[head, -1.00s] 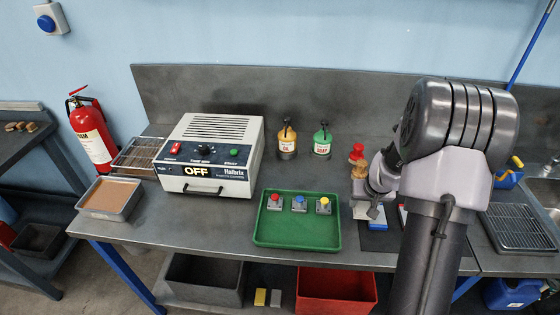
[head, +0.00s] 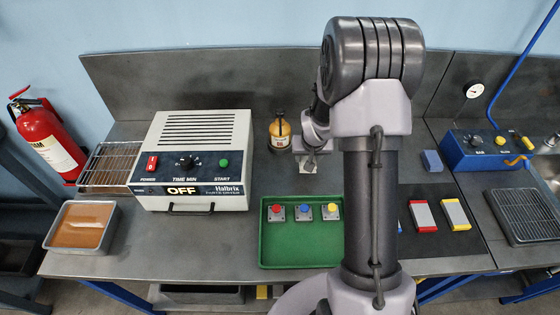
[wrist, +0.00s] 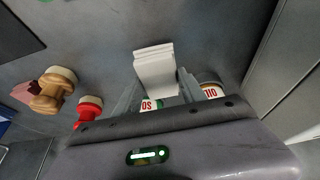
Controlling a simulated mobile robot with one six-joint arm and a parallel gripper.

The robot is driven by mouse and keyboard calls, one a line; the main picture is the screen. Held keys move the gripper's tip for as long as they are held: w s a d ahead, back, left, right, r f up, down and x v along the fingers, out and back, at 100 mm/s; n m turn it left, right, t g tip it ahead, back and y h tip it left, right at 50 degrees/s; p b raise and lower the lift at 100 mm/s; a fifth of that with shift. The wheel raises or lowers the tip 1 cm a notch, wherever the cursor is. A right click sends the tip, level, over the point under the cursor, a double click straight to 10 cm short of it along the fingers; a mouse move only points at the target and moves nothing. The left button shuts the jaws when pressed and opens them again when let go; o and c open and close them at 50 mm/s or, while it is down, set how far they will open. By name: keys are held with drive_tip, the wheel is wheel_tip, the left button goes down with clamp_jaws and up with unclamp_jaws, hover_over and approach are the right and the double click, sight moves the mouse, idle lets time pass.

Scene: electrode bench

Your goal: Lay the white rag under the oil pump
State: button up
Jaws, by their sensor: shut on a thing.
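The white rag (wrist: 155,68) is a small folded stack held between my gripper's fingers (wrist: 158,90) in the wrist view. In the head view my gripper (head: 312,150) is just right of the oil pump, with the rag (head: 308,166) below it. I cannot tell whether the rag touches the bench. The oil pump (head: 280,132) is a yellow bottle with a black top, upright on the bench; its OIL label (wrist: 212,91) also shows in the wrist view. The soap pump (wrist: 150,103) partly shows behind the gripper there; my arm hides it in the head view.
The grey dryer (head: 193,160) reading OFF stands left of the oil pump. A green tray (head: 285,245) with coloured buttons lies in front. A wooden-handled object (wrist: 52,90) and a red one (wrist: 88,108) stand nearby. Bare bench lies between pump and tray.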

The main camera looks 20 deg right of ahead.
drive_tip(key=w+a+b, duration=0.1)
drive_tip(key=a, duration=0.1)
drive_tip(key=w+a+b, duration=0.1)
drive_tip(key=a, duration=0.2)
drive_tip(key=w+a+b, duration=0.1)
drive_tip(key=a, duration=0.2)
drive_tip(key=shift+w+f, duration=0.15)
drive_tip(key=shift+w, duration=0.05)
wheel_tip(320, 180, down, 4)
drive_tip(key=shift+r+b, duration=0.2)
drive_tip(key=shift+b, duration=0.8)
drive_tip(key=shift+r, duration=0.2)
drive_tip(key=shift+f, duration=0.1)
drive_tip(key=o, duration=0.9)
drive_tip(key=shift+f, duration=0.1)
drive_tip(key=o, duration=0.4)
